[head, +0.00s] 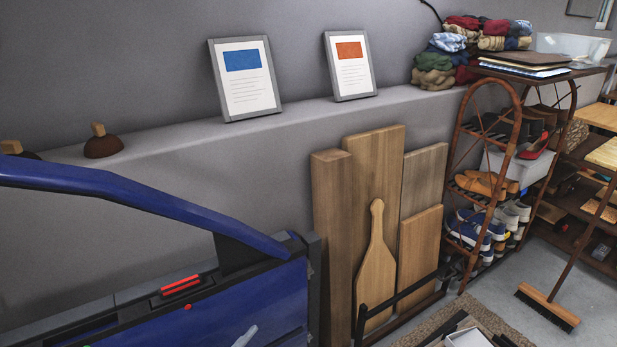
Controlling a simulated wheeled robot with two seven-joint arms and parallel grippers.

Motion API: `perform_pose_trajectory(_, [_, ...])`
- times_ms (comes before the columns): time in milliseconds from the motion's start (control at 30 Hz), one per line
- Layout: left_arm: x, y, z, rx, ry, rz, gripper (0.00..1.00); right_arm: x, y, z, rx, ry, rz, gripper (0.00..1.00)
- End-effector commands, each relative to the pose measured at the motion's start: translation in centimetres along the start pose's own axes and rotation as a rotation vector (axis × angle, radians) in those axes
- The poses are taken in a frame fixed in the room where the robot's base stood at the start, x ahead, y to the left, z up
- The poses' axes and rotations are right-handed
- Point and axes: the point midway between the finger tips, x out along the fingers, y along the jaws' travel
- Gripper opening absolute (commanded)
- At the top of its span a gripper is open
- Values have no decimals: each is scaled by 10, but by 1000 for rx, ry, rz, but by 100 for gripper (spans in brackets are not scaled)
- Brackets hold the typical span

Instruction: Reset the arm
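A blue car door (130,194) fills the lower left, its curved window frame sloping down to the right. Its lower panel (270,300) is blue with a black upper trim. A red part (180,285) sits on that trim, with a small red dot below it. A small pale shape (245,336) shows on the blue panel at the bottom edge. Neither of my grippers shows in the head view. The lower part of the door is cut off by the picture.
Wooden boards (375,160) lean against the wall right of the door. A ledge (300,115) carries two framed sheets and plungers. A shoe rack (500,180) and a broom (548,303) stand at right. Dark and white objects (468,338) lie at the bottom. Some floor is clear.

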Motion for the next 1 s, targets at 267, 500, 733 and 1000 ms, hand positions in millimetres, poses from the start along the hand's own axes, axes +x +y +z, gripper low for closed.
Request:
perform_pose_trajectory(267, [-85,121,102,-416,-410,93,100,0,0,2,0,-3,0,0])
perform_pose_trajectory(500, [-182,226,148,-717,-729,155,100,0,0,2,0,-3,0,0])
perform_pose_trajectory(733, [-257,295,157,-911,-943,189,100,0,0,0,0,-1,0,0])
perform_pose_trajectory(1000, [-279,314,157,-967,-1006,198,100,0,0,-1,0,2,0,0])
